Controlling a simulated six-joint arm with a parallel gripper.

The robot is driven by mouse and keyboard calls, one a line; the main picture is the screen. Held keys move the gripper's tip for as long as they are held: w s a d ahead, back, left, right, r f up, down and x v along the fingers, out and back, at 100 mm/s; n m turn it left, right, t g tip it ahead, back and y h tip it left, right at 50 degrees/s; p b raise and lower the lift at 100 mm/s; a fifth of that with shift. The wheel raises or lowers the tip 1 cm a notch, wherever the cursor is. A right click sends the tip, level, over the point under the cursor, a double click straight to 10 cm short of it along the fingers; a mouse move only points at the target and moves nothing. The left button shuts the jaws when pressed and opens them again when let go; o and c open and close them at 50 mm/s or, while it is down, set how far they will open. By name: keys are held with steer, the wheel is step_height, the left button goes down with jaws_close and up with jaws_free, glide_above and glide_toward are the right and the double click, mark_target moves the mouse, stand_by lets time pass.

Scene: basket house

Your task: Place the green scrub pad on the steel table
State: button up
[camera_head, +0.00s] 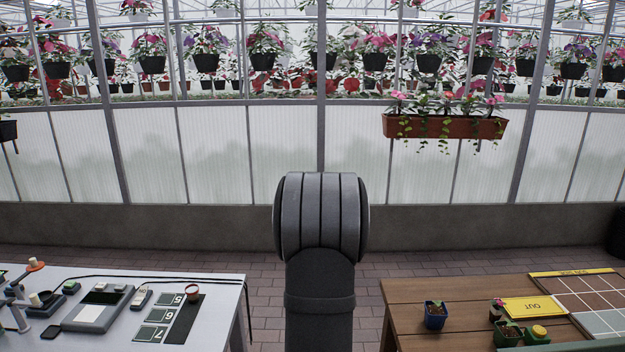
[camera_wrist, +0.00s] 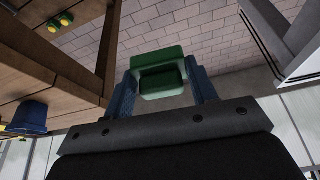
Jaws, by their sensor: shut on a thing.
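My gripper (camera_wrist: 161,72) shows in the wrist view, its two blue fingers shut on the green scrub pad (camera_wrist: 162,84). The pad is a dark green block held between the fingers, with brick floor behind it and no surface seen touching it. In the head view only my arm shows; the gripper and pad are hidden. A pale grey table (camera_head: 215,287), apparently the steel table, stands at the left in the head view. A pale table edge and leg also show at the right of the wrist view (camera_wrist: 289,36).
The pale table carries a grey device (camera_head: 92,309), number cards (camera_head: 152,331), a small reddish pot (camera_head: 192,292) and cables. A wooden table (camera_head: 408,295) at the right holds a blue pot (camera_head: 434,316), a yellow card (camera_head: 533,308) and a tiled board (camera_head: 585,290). Brick floor lies between the tables.

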steer(key=a, duration=0.1)
steer(key=a+n, duration=0.1)
steer(key=shift+s+a+f, duration=0.2)
steer(key=shift+a, duration=0.2)
steer(key=s+d+r+m+h, duration=0.1)
steer(key=d+m, duration=0.2)
steer(key=d, duration=0.5)
steer(key=d+r+m+g+h, duration=0.1)
steer(key=d+m, duration=0.2)
steer(key=d, duration=0.6)
steer(key=s+d+r+m+h, duration=0.1)
steer(key=d+r+m, duration=0.1)
steer(key=d, duration=0.6)
steer(key=s+d+r+m+g, duration=0.1)
steer(key=s+d+m, duration=0.2)
steer(key=d, duration=0.4)
steer(key=s+d+r+m+g, duration=0.1)
steer(key=s+d+m, duration=0.1)
steer(key=s+d, duration=0.3)
steer(key=s+d+r+m+g+h, duration=0.1)
steer(key=s+d+r+m, duration=0.1)
steer(key=d, duration=0.7)
steer(key=shift+s+d+m, duration=0.25)
steer(key=shift+s+m, duration=0.55)
steer(key=shift+s, duration=0.4)
